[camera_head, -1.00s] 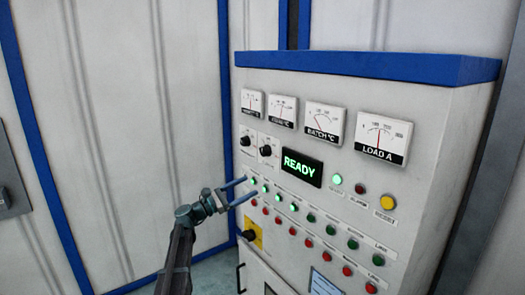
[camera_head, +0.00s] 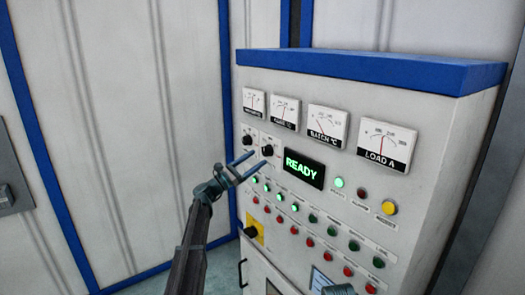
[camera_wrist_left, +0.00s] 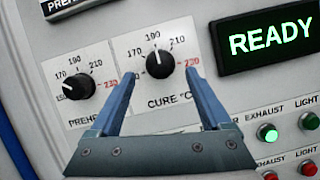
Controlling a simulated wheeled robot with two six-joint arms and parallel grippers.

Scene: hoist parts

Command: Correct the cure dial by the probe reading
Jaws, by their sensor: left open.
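The cure dial (camera_wrist_left: 160,63) is a black knob on a white scale plate, its white mark pointing up near 190. It also shows in the head view (camera_head: 267,151). My left gripper (camera_head: 257,159) is open and empty in front of the panel, just below the cure dial. In the wrist view its blue fingers (camera_wrist_left: 161,78) stand to the left and right of the knob, with gaps on both sides. The batch °C meter (camera_head: 327,122) has its needle leaning left; its figures are too small to read.
The preheat dial (camera_wrist_left: 75,86) sits close left of the cure dial. A green READY display (camera_head: 304,168) is at its right. Rows of green (camera_head: 313,218) and red (camera_head: 309,242) buttons lie below. A yellow-plated switch (camera_head: 250,231) is lower left.

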